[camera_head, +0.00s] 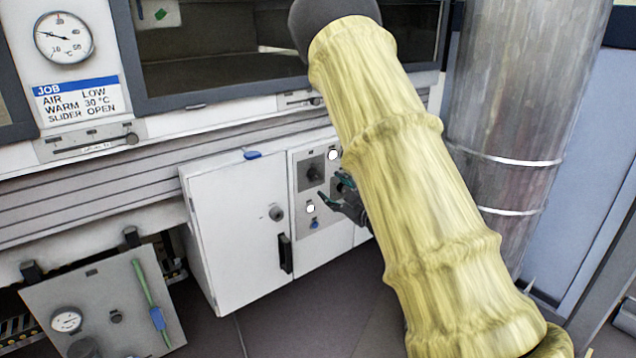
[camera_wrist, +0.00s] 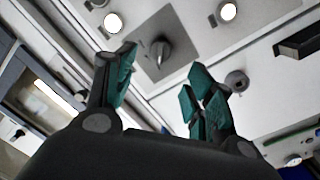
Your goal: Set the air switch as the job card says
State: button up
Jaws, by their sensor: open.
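The job card (camera_head: 78,102) on the left reads AIR LOW, WARM 30 °C, SLIDER OPEN. A small control panel (camera_head: 325,228) beside the white cabinet door carries a dark rotary knob on a grey square plate (camera_head: 303,178). In the wrist view the knob (camera_wrist: 160,50) sits beyond my fingertips, apart from them; its labels are unreadable. I cannot tell whether it is the air switch. Two white lamps, upper (camera_wrist: 113,22) and lower (camera_wrist: 228,11), glow near it. My gripper (camera_head: 333,191) is open and empty in front of the panel, with green fingertips (camera_wrist: 161,72). My yellow-sleeved arm hides the panel's right side.
The white cabinet door (camera_head: 235,220) with a lock and black handle (camera_head: 285,253) is left of the panel. A round gauge (camera_head: 63,37) and a slider (camera_head: 95,144) are further left. A hinged plate (camera_head: 105,310) sticks out low left. A metal duct (camera_head: 515,100) stands right.

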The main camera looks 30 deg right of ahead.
aim_at(318, 177)
jog(key=w+b, duration=0.2)
jog(key=w, duration=0.7)
jog(key=c, duration=1)
jog(key=shift+c, duration=0.2)
